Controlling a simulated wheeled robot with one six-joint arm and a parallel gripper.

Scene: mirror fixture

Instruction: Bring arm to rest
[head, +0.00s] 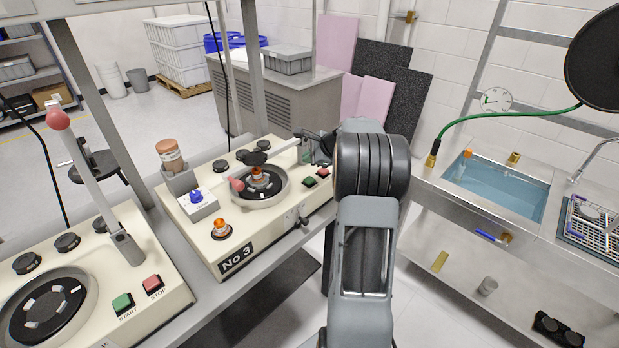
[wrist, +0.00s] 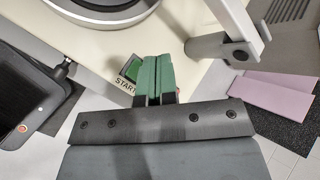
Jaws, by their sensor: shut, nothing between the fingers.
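My gripper (wrist: 152,76) shows in the wrist view with its two green fingers pressed together and nothing between them. It is over the front corner of a cream machine top (wrist: 108,42). The fingers partly cover the green START button (wrist: 132,68) in the picture; whether they touch it I cannot tell. In the head view my dark and grey arm (head: 366,225) stands at the middle, bent at a joint, and hides most of the gripper beside the right end of the No 3 machine (head: 200,228).
The No 3 machine carries an orange knob (head: 220,227), a blue knob (head: 197,196) and a round dish (head: 258,187). Another machine (head: 150,290) with a raised lever (head: 95,180) stands at the left. A steel sink (head: 490,190) is at the right. Floor shows between bench and sink.

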